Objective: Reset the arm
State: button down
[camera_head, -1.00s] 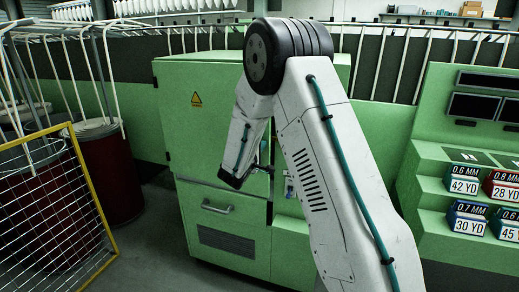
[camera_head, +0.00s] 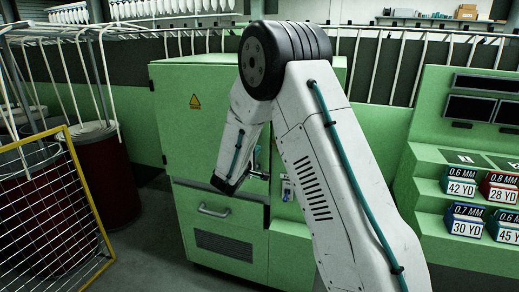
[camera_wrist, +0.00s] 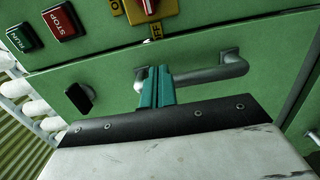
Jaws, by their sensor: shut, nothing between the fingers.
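My gripper (camera_wrist: 157,88) shows in the wrist view as two teal fingers held together with nothing between them. They are in front of the green cabinet (camera_wrist: 110,75), and their tips overlap the grey bar handle (camera_wrist: 215,72) near its left end. I cannot tell whether they touch it. In the head view my white arm is bent over at the black elbow joint, its forearm hanging down in front of the green cabinet (camera_head: 205,130). The fingers are mostly hidden there behind the arm.
A rotary switch (camera_wrist: 147,8) and a red stop button (camera_wrist: 62,22) sit above the handle. A yellow-framed mesh panel (camera_head: 88,185) and dark red drums (camera_head: 95,170) stand left. A green stepped console (camera_head: 430,190) with numbered boxes (camera_head: 465,218) stands right.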

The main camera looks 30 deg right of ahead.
jog(key=v, duration=0.9)
jog(key=shift+s+d, duration=0.15)
jog(key=shift+s, duration=0.15)
jog(key=s+d+m+g+y, duration=0.3)
jog(key=s+g, duration=0.9)
jog(key=s, duration=0.9)
jog(key=s+a+r+m+t+y, duration=0.1)
jog(key=s+a+r+m+y, duration=0.1)
jog(key=s+a+r+y, duration=0.3)
jog(key=s+a+r+m+t+y, duration=0.1)
jog(key=s+a+r+y, duration=0.3)
jog(key=s, duration=1)
jog(key=shift+s+a+r+m+t+y, duration=0.35)
jog(key=shift+a+m+y, duration=0.35)
jog(key=shift+a+y, duration=0.75)
